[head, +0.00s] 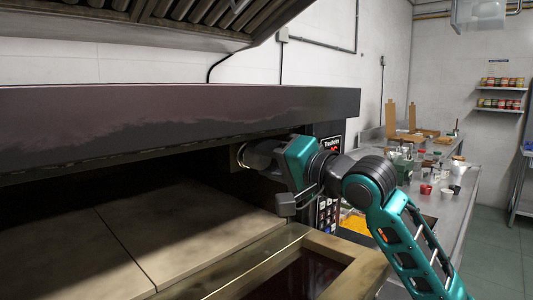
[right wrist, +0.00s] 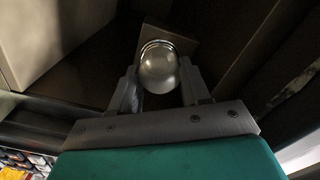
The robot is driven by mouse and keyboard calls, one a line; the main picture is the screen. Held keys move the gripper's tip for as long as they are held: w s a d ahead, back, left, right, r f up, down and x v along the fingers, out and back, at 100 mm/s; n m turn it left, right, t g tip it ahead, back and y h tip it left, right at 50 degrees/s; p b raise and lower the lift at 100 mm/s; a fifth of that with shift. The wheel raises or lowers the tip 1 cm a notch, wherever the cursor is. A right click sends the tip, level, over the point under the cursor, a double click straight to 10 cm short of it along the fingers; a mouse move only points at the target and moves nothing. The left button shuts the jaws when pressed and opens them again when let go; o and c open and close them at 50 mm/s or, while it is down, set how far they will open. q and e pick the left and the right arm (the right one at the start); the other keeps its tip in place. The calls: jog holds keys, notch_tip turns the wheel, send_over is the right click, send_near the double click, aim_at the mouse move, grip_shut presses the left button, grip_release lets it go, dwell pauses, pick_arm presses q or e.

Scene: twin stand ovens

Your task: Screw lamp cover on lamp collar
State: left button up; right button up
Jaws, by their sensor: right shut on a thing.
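The lamp cover (right wrist: 158,72) is a clear rounded glass dome in the right wrist view, between the two fingers of my right gripper. My right gripper (head: 257,154) reaches into the oven mouth at its right end in the head view and is shut on the cover. The lamp collar (right wrist: 157,43) shows as a metal ring directly behind the dome, on a brownish square plate. The cover is in line with the collar and looks against it; I cannot tell how far the threads engage. In the head view the fingers largely hide both. My left gripper is not in view.
The oven's dark hood edge (head: 180,120) runs just above my right gripper. Stone deck slabs (head: 170,235) lie below, with bare room over them. A control panel (head: 327,212) is beside my arm. A counter with jars and boxes (head: 425,165) stands at right.

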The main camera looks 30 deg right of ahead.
jog(key=shift+r, duration=0.1)
dwell(0.3)
jog(key=o, duration=1)
jog(key=shift+o, duration=0.3)
jog(key=shift+r, duration=0.1)
jog(key=shift+c, duration=0.8)
jog(key=shift+o, duration=0.4)
jog(key=shift+r, duration=0.1)
